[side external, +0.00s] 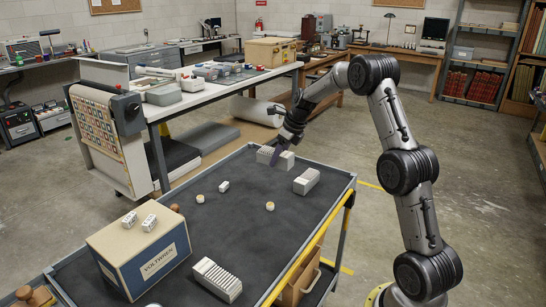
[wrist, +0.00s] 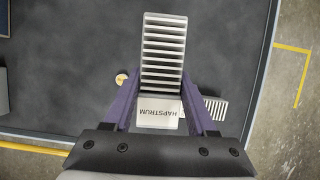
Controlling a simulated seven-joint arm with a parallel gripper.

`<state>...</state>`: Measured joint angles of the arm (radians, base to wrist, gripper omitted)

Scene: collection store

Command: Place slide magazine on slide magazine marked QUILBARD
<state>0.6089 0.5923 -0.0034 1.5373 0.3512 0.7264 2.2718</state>
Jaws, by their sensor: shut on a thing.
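A white ribbed slide magazine (wrist: 163,60) with an end label reading HAPSTRUM is between the purple fingers of my gripper (wrist: 161,115), which is shut on it. In the side view, my gripper (side external: 279,158) is at the far end of the dark cart top, partly covering this magazine (side external: 265,154). I cannot tell whether it touches the surface. A second magazine (side external: 306,181) lies to the right of my gripper. A third magazine (side external: 216,280) lies near the front edge. No QUILBARD mark is readable in either view.
A blue and tan box marked VOLTWREN (side external: 143,249) stands at front left, with two small white blocks on top. A small white block (side external: 223,186) and cream discs (side external: 200,198) (side external: 270,206) lie mid-cart. The cart's middle is otherwise clear. A long white table (side external: 215,95) stands behind.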

